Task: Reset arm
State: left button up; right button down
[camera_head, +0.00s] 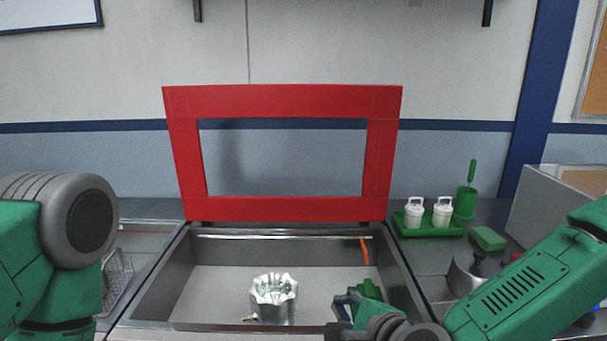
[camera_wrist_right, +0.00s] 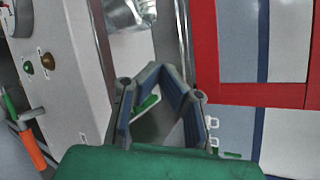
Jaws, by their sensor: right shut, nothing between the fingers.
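My right arm comes in from the right in the head view. Its gripper (camera_head: 350,303) is low over the front right part of the grey basin, to the right of the silver machined housing (camera_head: 273,297) and apart from it. In the right wrist view the fingers (camera_wrist_right: 158,70) meet at their tips, with nothing held between them. A green piece (camera_wrist_right: 147,104) shows in the gap behind the fingertips. The housing shows partly at the top of that view (camera_wrist_right: 128,14). My left arm shows at the left edge of the head view; its gripper is out of frame.
A raised red frame lid (camera_head: 285,208) stands behind the basin (camera_head: 150,298). Right of it are a green tray (camera_head: 428,230) with two white bottles, a green brush holder (camera_head: 466,203) and a green block (camera_head: 487,238). A wire basket (camera_head: 117,280) is at left.

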jog(key=s+d+f+n+g+b, duration=0.1)
jog(key=s+d+f+n+g, duration=0.15)
jog(key=s+f, duration=0.35)
jog(key=s+d+f+n+g+h+b, duration=0.1)
jog(key=s+f+n+g, duration=0.1)
jog(key=s+f+n, duration=0.45)
jog(key=s+d+f+n+g+b, duration=0.15)
jog(key=s+f, duration=0.25)
jog(key=f, duration=0.5)
jog(key=s+d+f+n+g+h+b, duration=0.1)
jog(key=s+d+f+n+g+h, duration=0.1)
jog(key=s+d+f+n, duration=0.2)
jog(key=s+d+f+n+g+h+b, duration=0.1)
jog(key=s+d+f+n+g+h, duration=0.1)
jog(key=s+d, duration=0.8)
notch_tip(320, 180, down, 2)
jog(key=d+n+g, duration=0.1)
jog(key=d+n, duration=0.1)
jog(key=n, duration=0.1)
jog(key=shift+s+d+f+h, duration=0.25)
jog(key=shift+h, duration=0.15)
